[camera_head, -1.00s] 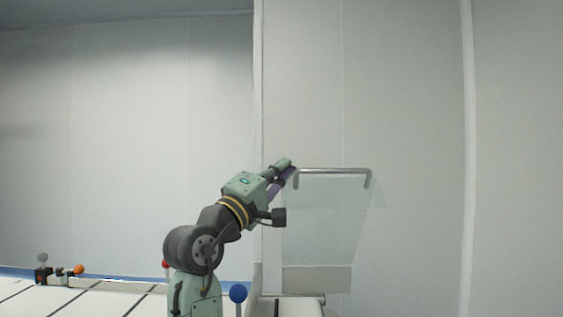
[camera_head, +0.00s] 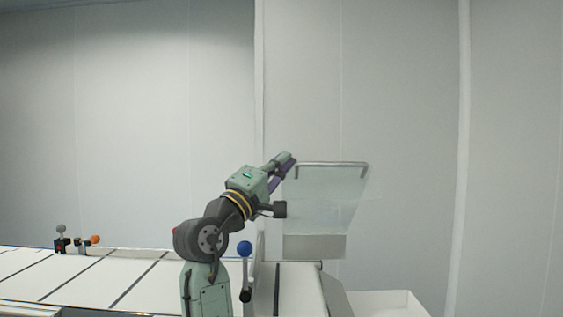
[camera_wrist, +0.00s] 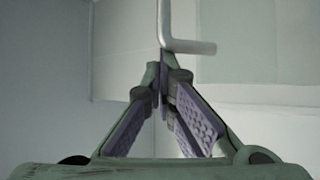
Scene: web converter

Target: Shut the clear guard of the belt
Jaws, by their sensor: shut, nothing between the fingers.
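The clear guard (camera_head: 322,210) stands raised in the head view, a see-through panel above the end of the belt. A grey bar handle (camera_head: 332,163) runs along its top edge; it also shows in the wrist view (camera_wrist: 163,22). My gripper (camera_head: 290,160) is shut and empty at the left end of the handle. In the wrist view my gripper (camera_wrist: 163,75) has its fingertips together right by the bent end of the bar. I cannot tell whether they touch it. The belt (camera_head: 85,275) is white with dark cross lines, partly hidden by my arm.
A blue-knobbed lever (camera_head: 245,250) stands beside my arm. Small controls with grey and orange knobs (camera_head: 76,243) sit at the far left. A white open bin (camera_head: 385,303) is at the lower right. The wall behind is plain, with free air right of the guard.

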